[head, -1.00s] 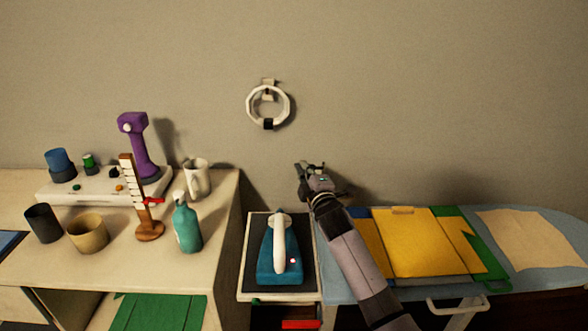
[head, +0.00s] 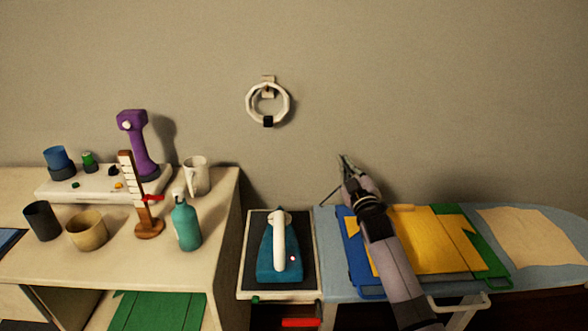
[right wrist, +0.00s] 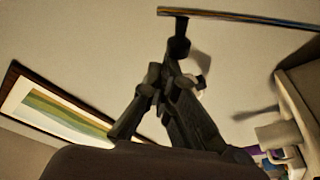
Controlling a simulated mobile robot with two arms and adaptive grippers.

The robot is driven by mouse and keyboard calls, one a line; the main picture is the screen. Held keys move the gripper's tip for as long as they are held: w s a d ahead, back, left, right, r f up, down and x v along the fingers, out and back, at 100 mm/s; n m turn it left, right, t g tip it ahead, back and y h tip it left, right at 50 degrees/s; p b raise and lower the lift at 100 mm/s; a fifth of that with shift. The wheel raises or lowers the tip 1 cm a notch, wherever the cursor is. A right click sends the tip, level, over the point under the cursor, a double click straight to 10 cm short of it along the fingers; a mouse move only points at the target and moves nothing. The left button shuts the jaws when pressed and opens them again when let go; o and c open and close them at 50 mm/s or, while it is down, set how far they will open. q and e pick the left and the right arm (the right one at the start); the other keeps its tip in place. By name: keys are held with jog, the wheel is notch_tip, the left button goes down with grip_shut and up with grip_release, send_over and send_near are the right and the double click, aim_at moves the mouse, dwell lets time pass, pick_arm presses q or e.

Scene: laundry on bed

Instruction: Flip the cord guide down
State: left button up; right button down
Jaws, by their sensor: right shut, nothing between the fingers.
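A thin dark rod (head: 331,195), which looks like the cord guide, slants up to the right from the ironing board's back left corner. Its upper end comes close to my right gripper, and I cannot tell whether they touch. My right gripper (head: 344,161) is shut and empty, in front of the wall above the board's back edge. In the right wrist view my dark fingers rise from the bottom centre, and a long thin bar (right wrist: 240,18) crosses the top. I cannot tell whether that bar is part of the guide. My left gripper is not in view.
The ironing board (head: 330,228) carries yellow, blue and green folded items and a beige cloth (head: 525,238). A teal iron (head: 280,262) stands on the dark pad to its left. A white ring (head: 267,104) hangs on the wall. The left table holds a teal bottle (head: 186,224) and mugs.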

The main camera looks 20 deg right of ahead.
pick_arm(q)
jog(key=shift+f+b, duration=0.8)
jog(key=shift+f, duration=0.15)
pick_arm(e)
jog(key=d+f+m, duration=0.1)
jog(key=s+d+m+h, duration=0.1)
jog(key=d+m, duration=0.1)
jog(key=d+f+m, duration=0.1)
jog(key=d, duration=0.1)
jog(key=shift+s+f+m, duration=0.2)
jog(key=shift+f+m, duration=0.1)
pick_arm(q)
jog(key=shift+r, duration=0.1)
pick_arm(e)
jog(key=shift+r, duration=0.15)
notch_tip(320, 180, up, 5)
jog(key=p, duration=0.4)
pick_arm(q)
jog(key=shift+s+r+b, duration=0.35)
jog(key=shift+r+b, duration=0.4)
jog(key=shift+b, duration=0.35)
pick_arm(e)
jog(key=a+f+v, duration=0.1)
jog(key=v, duration=0.9)
jog(key=shift+w+f+h, duration=0.3)
jog(key=shift+f+h, duration=0.05)
jog(key=shift+h, duration=0.05)
